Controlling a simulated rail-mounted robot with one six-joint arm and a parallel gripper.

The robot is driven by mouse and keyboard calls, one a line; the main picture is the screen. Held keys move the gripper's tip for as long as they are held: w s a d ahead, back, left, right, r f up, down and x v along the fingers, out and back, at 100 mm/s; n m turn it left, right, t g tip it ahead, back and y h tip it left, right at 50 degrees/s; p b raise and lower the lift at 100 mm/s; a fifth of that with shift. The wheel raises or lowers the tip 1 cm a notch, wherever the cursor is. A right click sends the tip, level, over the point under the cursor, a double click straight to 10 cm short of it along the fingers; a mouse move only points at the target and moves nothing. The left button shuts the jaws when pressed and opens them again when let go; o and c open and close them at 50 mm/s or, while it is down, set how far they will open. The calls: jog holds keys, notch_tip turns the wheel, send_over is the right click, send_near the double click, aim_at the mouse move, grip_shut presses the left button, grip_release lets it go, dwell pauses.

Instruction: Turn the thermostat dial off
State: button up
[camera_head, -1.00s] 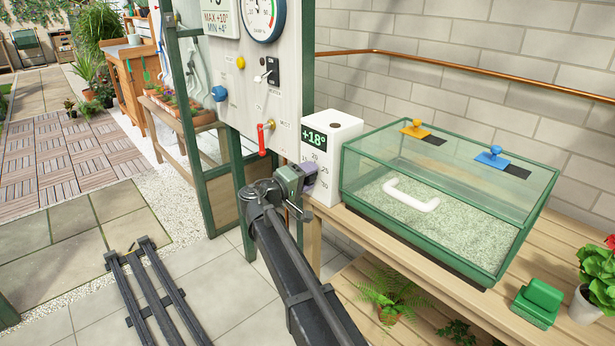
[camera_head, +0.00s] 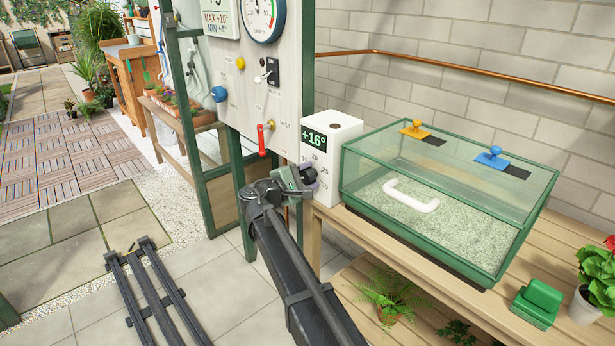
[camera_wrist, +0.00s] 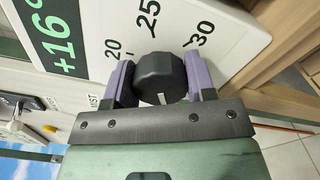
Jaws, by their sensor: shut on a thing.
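The thermostat is a white box (camera_head: 337,130) at the left end of the bench, with a green display reading +16°. In the wrist view its face (camera_wrist: 178,22) shows the marks 20, 25 and 30 and the +16 display (camera_wrist: 52,35). The black dial (camera_wrist: 160,77) sits between the two purple fingers of my gripper (camera_wrist: 160,80), which is shut on it. A white pointer line shows on the dial. In the head view my gripper (camera_head: 306,176) is at the lower front of the box and partly covers the dial.
A glass case with a green frame (camera_head: 430,255) stands right of the thermostat. A panel (camera_head: 290,85) with a red lever (camera_head: 262,139), switches and a gauge is at the left. A green block (camera_head: 537,303) and a potted plant are on the bench.

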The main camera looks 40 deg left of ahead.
dwell(0.3)
jog(key=o, duration=0.9)
jog(key=shift+s, duration=0.1)
jog(key=s, duration=0.3)
jog(key=s+a, duration=0.1)
jog(key=s, duration=0.3)
jog(key=s+a, duration=0.1)
jog(key=s, duration=0.2)
jog(key=shift+s, duration=0.25)
